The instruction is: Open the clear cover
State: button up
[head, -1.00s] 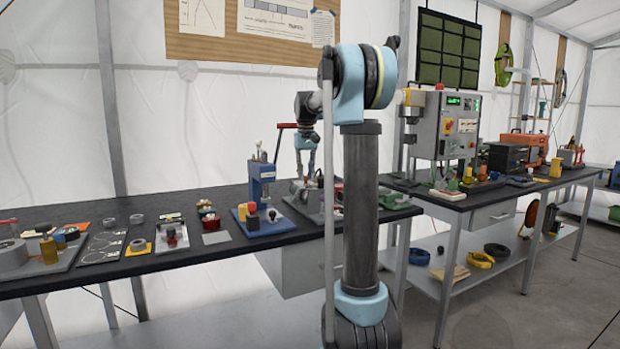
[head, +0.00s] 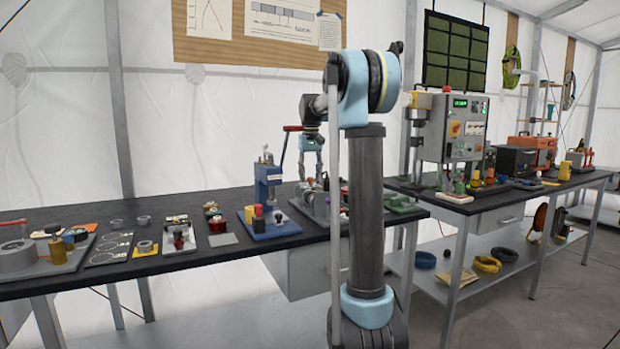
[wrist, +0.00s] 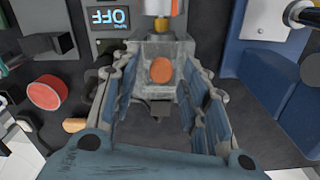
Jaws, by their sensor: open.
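In the wrist view, a greyish see-through cover (wrist: 141,72) stands low between my fingers, with a round orange part (wrist: 161,70) showing in it. It looks closed, but its hinge and lid edge cannot be made out. My gripper (wrist: 157,66) is open, with one finger on each side of the cover. Whether the fingers touch it cannot be told. In the head view, my gripper (head: 311,163) points down over the dark bench, and the cover cannot be picked out among the small parts below it.
An "OFF" display (wrist: 121,18) stands beyond the left finger. A red-topped round part (wrist: 48,93) is at the left, and a blue block (wrist: 262,75) is close at the right. In the head view, a blue press (head: 267,187) stands left of my gripper on the bench (head: 190,262).

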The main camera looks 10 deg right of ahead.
notch_tip(320, 180, up, 12)
jog(key=shift+f, duration=0.15)
dwell(0.3)
jog(key=s+d+f, duration=0.1)
jog(key=s+f, duration=0.4)
jog(key=s, duration=0.3)
jog(key=s+d+f+t, duration=0.1)
jog(key=s+f, duration=0.3)
jog(key=s, duration=0.4)
jog(key=s+f, duration=0.5)
jog(key=s, duration=0.3)
jog(key=s+f+t, duration=0.1)
jog(key=s+f, duration=1.8)
jog(key=f, duration=0.5)
jog(key=shift+s+d+m, duration=0.2)
jog(key=shift+d+m, duration=0.2)
jog(key=shift+f, duration=0.1)
jog(key=shift+w+f, duration=0.2)
jog(key=shift+w, duration=0.2)
